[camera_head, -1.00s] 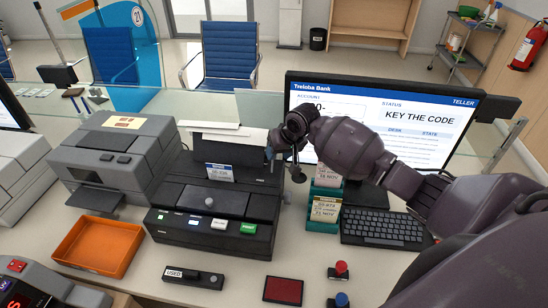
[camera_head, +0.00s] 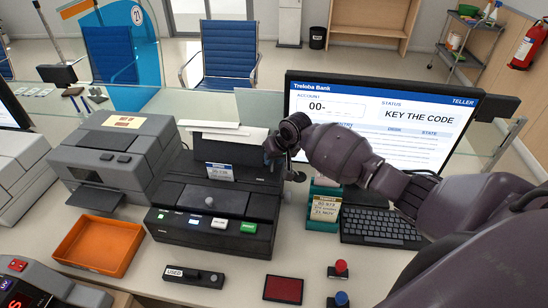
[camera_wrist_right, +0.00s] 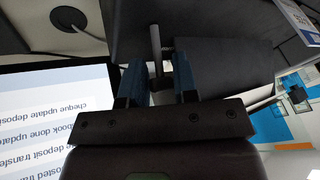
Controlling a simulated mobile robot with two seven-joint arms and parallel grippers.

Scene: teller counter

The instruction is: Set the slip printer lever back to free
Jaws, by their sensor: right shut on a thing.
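The slip printer (camera_head: 262,207) is the black machine in the middle of the counter, with white paper standing at its back. My right gripper (camera_head: 276,154) is at the printer's right rear side, reaching in from the right. In the right wrist view, the blue fingers of my right gripper (camera_wrist_right: 157,78) are shut on the printer lever, and its grey rod (camera_wrist_right: 155,45) stands out beyond them. In the head view the gripper and wrist largely hide the lever, so its exact setting cannot be told. My left gripper is not in view.
A monitor (camera_head: 400,108) and keyboard (camera_head: 378,226) stand right of the printer, close to my arm. An orange tray (camera_head: 100,246), a red ink pad (camera_head: 283,289) and a grey machine (camera_head: 118,150) are also on the counter.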

